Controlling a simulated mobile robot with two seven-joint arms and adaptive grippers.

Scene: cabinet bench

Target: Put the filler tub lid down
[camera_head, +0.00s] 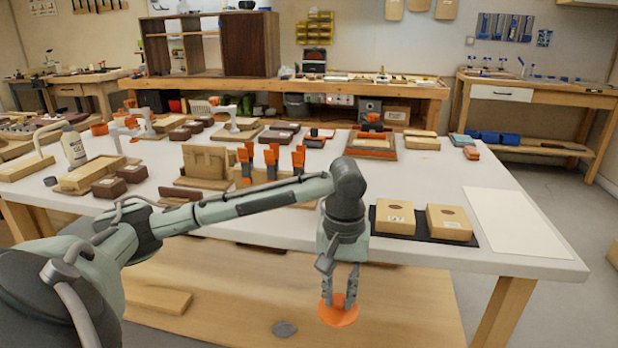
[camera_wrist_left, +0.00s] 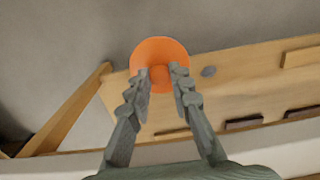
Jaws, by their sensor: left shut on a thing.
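The filler tub lid, a round orange disc (camera_head: 337,317), hangs below my left gripper (camera_head: 341,297) in the head view. The gripper points down in front of the white bench's front edge, below the level of its top and over the lower wooden board. In the left wrist view the lid (camera_wrist_left: 160,49) sits at the fingertips of my left gripper (camera_wrist_left: 160,77). The fingers are shut on a narrow orange part at the lid's middle. I cannot pick out the filler tub. My right gripper is not in view.
The white bench top (camera_head: 430,170) carries two boxes (camera_head: 395,216) on a dark mat and a pale sheet (camera_head: 515,222) at the right. Orange clamps (camera_head: 271,160) stand mid-bench. A grey round piece (camera_head: 284,328) lies on the lower wooden board (camera_head: 400,300), also seen in the wrist view (camera_wrist_left: 209,71).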

